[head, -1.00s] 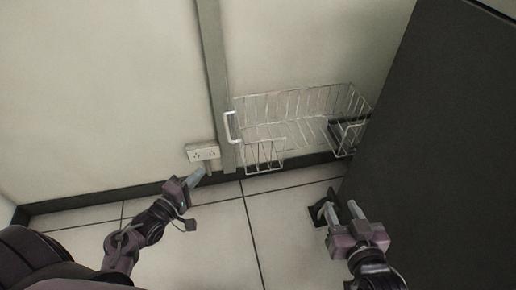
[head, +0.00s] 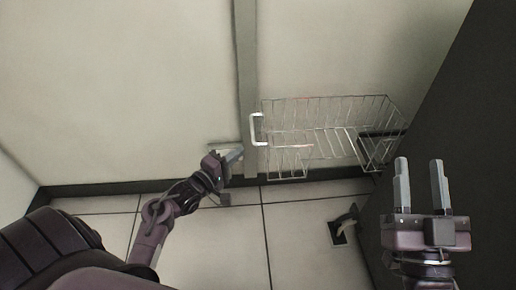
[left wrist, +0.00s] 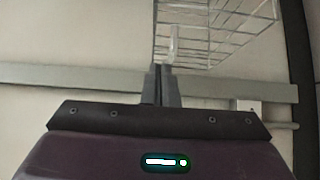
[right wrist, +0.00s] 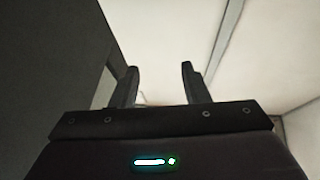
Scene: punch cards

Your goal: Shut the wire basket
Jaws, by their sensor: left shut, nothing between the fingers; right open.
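The wire basket (head: 325,130) is fixed low at the wall in the head view, right of a vertical grey post. A white handle (head: 257,129) stands at its left end. The basket (left wrist: 225,25) and handle (left wrist: 174,45) also show at the top of the left wrist view. My left gripper (head: 238,155) is shut and empty, just left of and below the handle, seemingly apart from it. Its closed fingertips (left wrist: 160,70) point toward the handle. My right gripper (head: 419,165) is open and empty, below and right of the basket; its fingers also show in the right wrist view (right wrist: 160,70).
The grey post (head: 247,80) runs up the wall beside the handle. A wall socket (head: 222,150) is partly hidden behind my left gripper. A dark panel (head: 450,130) bounds the right side. A small dark fitting (head: 341,228) sits on the tiled floor (head: 295,230).

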